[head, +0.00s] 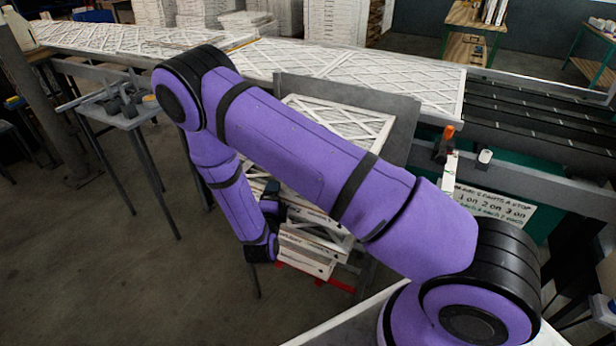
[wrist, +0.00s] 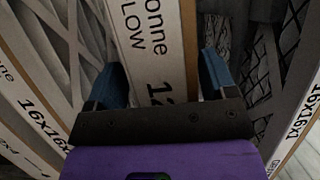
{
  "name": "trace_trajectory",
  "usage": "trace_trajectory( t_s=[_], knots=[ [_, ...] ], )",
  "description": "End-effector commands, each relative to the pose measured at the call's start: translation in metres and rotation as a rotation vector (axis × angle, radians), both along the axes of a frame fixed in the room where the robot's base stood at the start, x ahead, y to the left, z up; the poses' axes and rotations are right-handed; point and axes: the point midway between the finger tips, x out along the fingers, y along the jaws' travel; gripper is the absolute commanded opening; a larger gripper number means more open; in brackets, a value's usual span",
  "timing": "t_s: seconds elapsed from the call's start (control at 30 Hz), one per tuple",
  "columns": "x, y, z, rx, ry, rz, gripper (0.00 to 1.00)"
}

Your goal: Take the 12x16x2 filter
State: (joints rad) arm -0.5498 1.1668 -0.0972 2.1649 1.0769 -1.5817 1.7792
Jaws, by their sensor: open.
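In the wrist view my gripper (wrist: 160,78) is open, with one blue finger on each side of a boxed filter edge (wrist: 150,35). This edge is white-tan with large black print reading "onne", "LOW" and a "12" partly hidden by my gripper. The rest of its size label is covered, so I cannot read it in full. Gaps show between the fingers and the edge, and I cannot tell if either finger touches it. In the head view my arm hides most of the gripper, beside a stack of filters (head: 305,265).
In the wrist view, a filter marked 16x16 (wrist: 30,95) stands at left and one marked 16x16x1 (wrist: 290,115) at right. In the head view, a conveyor (head: 400,80) with flat filters runs behind, a small grey table (head: 115,112) stands left, and open floor lies front left.

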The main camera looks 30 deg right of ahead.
Motion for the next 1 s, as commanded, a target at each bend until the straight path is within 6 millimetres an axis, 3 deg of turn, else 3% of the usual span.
trace_trajectory(
  t_s=[0.17, 0.4, 0.77, 1.0],
  knots=[
    [0.000, 0.000, 0.000, 0.000, 0.000, 0.000, 0.75],
    [0.000, 0.000, 0.000, 0.000, 0.000, 0.000, 0.20],
    [0.000, 0.000, 0.002, -0.001, -0.001, 0.000, 0.19],
    [0.000, 0.000, 0.019, 0.001, -0.002, 0.000, 0.19]
  ],
)
